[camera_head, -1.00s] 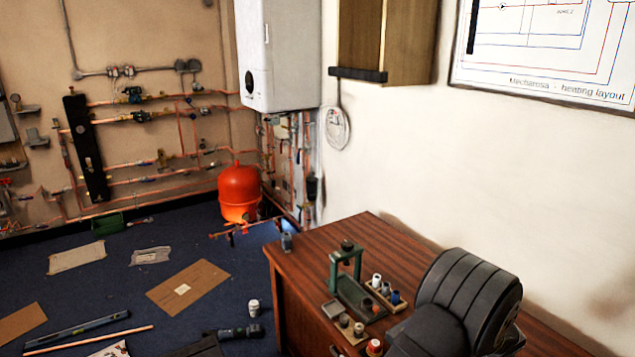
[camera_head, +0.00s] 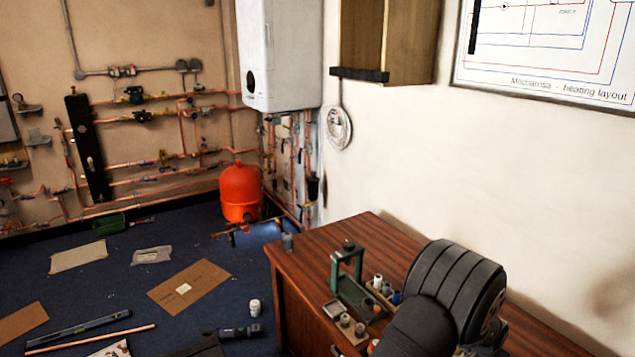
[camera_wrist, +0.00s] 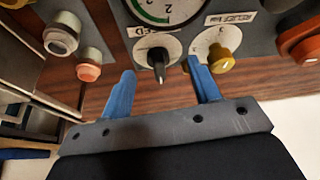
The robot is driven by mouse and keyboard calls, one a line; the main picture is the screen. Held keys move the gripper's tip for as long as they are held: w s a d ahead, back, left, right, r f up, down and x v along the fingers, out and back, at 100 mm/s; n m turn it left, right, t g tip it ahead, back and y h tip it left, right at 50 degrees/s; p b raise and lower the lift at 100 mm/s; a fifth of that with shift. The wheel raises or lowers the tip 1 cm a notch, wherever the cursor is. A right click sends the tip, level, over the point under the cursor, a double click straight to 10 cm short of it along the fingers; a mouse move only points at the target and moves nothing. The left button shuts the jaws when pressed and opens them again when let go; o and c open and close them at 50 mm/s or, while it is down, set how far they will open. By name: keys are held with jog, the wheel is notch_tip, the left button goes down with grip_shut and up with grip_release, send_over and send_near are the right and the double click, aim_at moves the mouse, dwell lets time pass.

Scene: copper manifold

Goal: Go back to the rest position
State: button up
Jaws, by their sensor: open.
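My gripper (camera_wrist: 160,88) shows in the wrist view as two blue fingers set well apart, open, with nothing between them. I cannot tell whether the fingertips touch the panel. In the head view my dark arm covers the right front of the desk, and my gripper is hidden there.
The wooden desk (camera_head: 310,262) carries a green stand (camera_head: 347,265) and several small pots beside my arm. A red tank (camera_head: 240,192), copper pipework and a white boiler (camera_head: 280,55) are behind. Cardboard (camera_head: 190,287) and tools lie on the blue floor. The white wall is close on the right.

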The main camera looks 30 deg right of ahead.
jog(key=shift+m, duration=0.3)
jog(key=o, duration=1)
jog(key=shift+c, duration=0.2)
jog(key=shift+s+d+r, duration=0.1)
jog(key=shift+d+r, duration=0.5)
jog(key=shift+r, duration=0.3)
jog(key=w+r+m+y, duration=0.15)
jog(key=w+r, duration=0.25)
jog(key=r, duration=0.4)
jog(key=w+r+y, duration=0.3)
jog(key=r, duration=0.6)
notch_tip(320, 180, down, 10)
jog(key=shift+w+a+g, duration=0.15)
jog(key=shift+a+g, duration=0.1)
jog(key=shift+g, duration=0.15)
jog(key=shift+r, duration=0.1)
